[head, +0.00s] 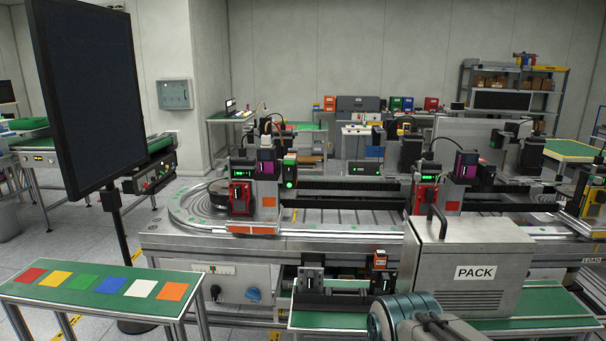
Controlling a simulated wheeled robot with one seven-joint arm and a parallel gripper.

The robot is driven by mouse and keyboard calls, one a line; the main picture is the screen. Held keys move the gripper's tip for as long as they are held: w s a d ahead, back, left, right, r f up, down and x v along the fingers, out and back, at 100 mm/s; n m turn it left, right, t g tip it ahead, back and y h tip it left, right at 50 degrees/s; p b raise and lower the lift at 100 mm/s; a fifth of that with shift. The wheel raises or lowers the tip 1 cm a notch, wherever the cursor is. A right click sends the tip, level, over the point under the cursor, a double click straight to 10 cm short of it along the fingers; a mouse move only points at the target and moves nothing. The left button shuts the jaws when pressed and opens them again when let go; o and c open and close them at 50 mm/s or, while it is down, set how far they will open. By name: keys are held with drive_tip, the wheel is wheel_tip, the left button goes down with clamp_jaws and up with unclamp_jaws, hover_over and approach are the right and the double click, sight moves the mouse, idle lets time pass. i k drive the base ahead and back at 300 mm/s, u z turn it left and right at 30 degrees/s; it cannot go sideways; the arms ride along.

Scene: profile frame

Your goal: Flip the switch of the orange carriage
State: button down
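A small dark unit with an orange part (380,260) stands on the lower green bench, left of the PACK box; I cannot tell whether it is the orange carriage. An orange-edged plate (252,229) sits at the front edge of the conveyor, below a red-and-black unit (240,196). An orange square (269,202) shows beside that unit. No switch can be made out clearly on any of these. Part of my arm shows at the bottom right, in front of the PACK box. My gripper is not in view.
A grey PACK box (467,268) with a handle stands on the green bench (330,321). A green table (100,306) with colored squares is at the lower left. A large dark screen (85,90) stands behind it. The long conveyor (330,243) runs across the middle.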

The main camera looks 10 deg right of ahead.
sight(289, 170)
drive_tip(key=z, duration=0.05)
drive_tip(key=i, duration=0.85)
drive_tip(key=u, duration=0.3)
